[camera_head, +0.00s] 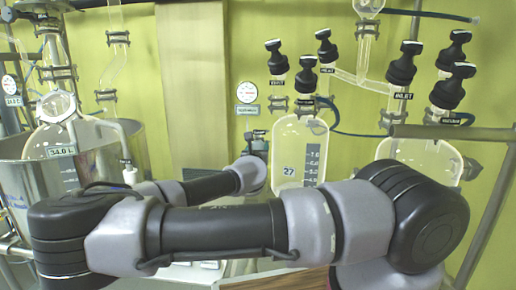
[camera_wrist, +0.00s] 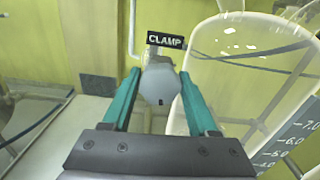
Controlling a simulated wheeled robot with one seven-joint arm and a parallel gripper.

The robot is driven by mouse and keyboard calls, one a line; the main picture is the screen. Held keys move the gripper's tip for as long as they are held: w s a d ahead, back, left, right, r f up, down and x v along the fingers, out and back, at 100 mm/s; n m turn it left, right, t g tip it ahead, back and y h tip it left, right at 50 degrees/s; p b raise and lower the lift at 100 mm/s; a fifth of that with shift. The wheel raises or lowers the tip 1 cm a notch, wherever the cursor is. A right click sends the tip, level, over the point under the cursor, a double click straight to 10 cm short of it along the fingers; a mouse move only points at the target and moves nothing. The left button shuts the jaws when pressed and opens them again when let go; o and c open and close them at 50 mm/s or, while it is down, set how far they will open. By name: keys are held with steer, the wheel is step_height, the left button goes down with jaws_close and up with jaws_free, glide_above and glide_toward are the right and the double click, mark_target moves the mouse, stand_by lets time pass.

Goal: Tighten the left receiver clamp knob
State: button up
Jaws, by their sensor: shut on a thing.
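The left receiver clamp knob (camera_wrist: 160,84) is a grey, faceted knob in the middle of the wrist view, with a black CLAMP label (camera_wrist: 165,40) just behind and above it. My gripper (camera_wrist: 159,78) has its two teal fingers on either side of the knob and is shut on it. The left receiver (camera_head: 302,135) is a clear vessel with a graduated scale and the number 27 in the head view. It also shows at the right of the wrist view (camera_wrist: 240,65), close beside my right finger. My gripper cannot be made out clearly in the head view, where my arm covers much of the foreground.
The right receiver (camera_head: 430,155) stands beyond my arm's elbow. Several black-handled valves (camera_head: 403,65) rise above the receivers. A steel vessel (camera_head: 95,150) with a glass flask stands at the left. A metal rail (camera_head: 450,132) runs at the right.

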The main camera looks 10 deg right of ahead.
steer(key=shift+m, duration=0.4)
